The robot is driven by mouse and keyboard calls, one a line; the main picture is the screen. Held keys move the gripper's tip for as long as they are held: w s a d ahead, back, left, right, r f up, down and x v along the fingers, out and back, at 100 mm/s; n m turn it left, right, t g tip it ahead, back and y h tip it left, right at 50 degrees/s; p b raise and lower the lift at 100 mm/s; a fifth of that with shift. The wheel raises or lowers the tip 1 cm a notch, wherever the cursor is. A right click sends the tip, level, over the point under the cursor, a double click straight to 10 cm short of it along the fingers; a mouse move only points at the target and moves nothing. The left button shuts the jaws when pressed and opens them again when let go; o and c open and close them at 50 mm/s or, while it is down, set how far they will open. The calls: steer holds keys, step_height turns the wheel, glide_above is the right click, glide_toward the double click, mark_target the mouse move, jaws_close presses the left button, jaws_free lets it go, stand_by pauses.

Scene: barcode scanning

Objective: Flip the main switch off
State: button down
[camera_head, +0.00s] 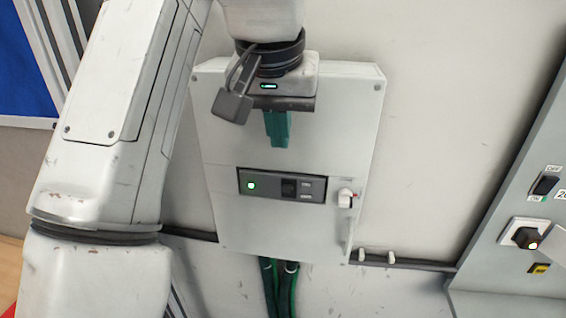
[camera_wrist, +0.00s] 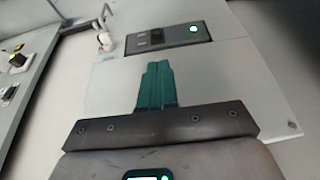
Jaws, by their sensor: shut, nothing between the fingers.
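A light grey box (camera_head: 225,125) is on the wall, with a dark panel (camera_head: 312,197) on its front. The panel holds a lit green lamp (camera_head: 251,185), a black switch (camera_head: 289,188) and small labels too blurred to read. A white lever-like part (camera_head: 345,198) with a bit of red sits at the box's right side. My gripper (camera_head: 278,143) is shut and empty, its green fingers above the panel and apart from the switch. In the wrist view the fingers (camera_wrist: 157,66) point toward the panel (camera_wrist: 180,39), the switch (camera_wrist: 157,37) and the white lever (camera_wrist: 104,40).
Cables (camera_head: 280,285) run down from the box. The wall between box and cabinet is mostly clear.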

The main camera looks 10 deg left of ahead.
mark_target(286, 185)
steer(key=p+x, duration=0.1)
steer(key=x, duration=0.9)
steer(key=shift+p, duration=0.35)
steer(key=shift+f, duration=0.15)
